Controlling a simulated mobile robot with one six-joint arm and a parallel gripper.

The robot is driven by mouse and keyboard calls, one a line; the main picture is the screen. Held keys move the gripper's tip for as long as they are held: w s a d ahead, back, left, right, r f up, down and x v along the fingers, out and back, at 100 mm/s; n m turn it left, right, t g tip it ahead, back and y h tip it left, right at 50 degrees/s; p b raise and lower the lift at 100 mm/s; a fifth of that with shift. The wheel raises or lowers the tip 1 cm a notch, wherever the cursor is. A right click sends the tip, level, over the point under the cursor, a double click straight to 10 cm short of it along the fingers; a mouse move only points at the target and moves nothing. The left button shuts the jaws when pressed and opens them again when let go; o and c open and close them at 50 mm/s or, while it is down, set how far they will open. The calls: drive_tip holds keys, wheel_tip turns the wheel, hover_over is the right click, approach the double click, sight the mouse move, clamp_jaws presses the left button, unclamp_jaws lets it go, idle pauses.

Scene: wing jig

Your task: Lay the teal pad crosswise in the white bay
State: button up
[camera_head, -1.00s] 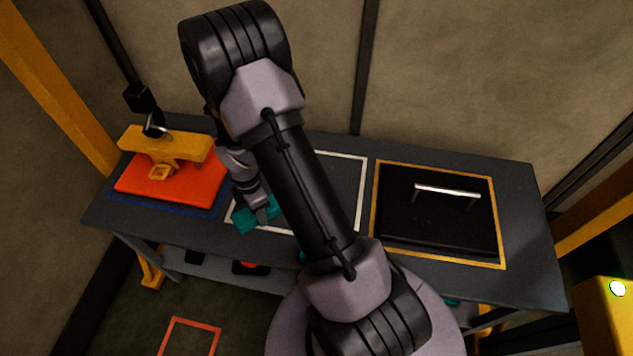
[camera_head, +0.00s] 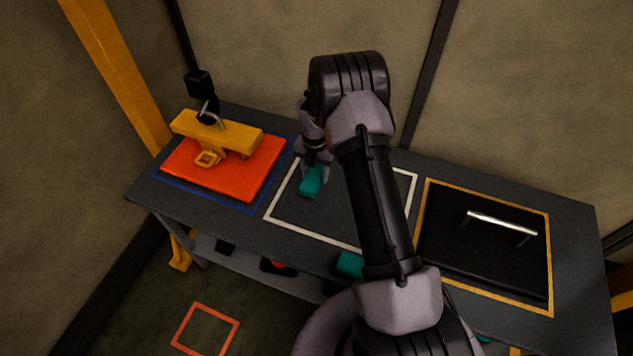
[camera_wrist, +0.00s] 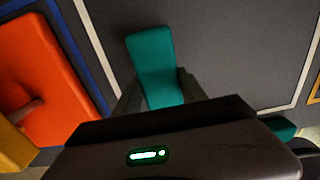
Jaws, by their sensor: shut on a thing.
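The teal pad (camera_head: 312,182) is a small block held in my gripper (camera_head: 316,170). In the head view it is over the upper left part of the white bay (camera_head: 289,230), a white outline on the dark bench. In the wrist view the pad (camera_wrist: 153,62) sticks out beyond the two fingers, which are shut on its sides. The white outline also runs along both sides of the wrist view (camera_wrist: 97,40). I cannot tell whether the pad touches the bench. My arm hides the right part of the bay.
Left of the bay, an orange slab (camera_head: 225,172) with a yellow clamp-like piece (camera_head: 215,132) sits in a blue outline. On the right, a black lid with a silver handle (camera_head: 500,222) sits in a yellow outline. Another teal block (camera_head: 350,264) shows below the bench's front edge.

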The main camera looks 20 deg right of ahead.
sight(315, 179)
drive_tip(key=shift+f+b, duration=0.75)
drive_tip(key=shift+f, duration=1.1)
drive_tip(key=o, duration=1.3)
drive_tip(key=shift+o, duration=0.2)
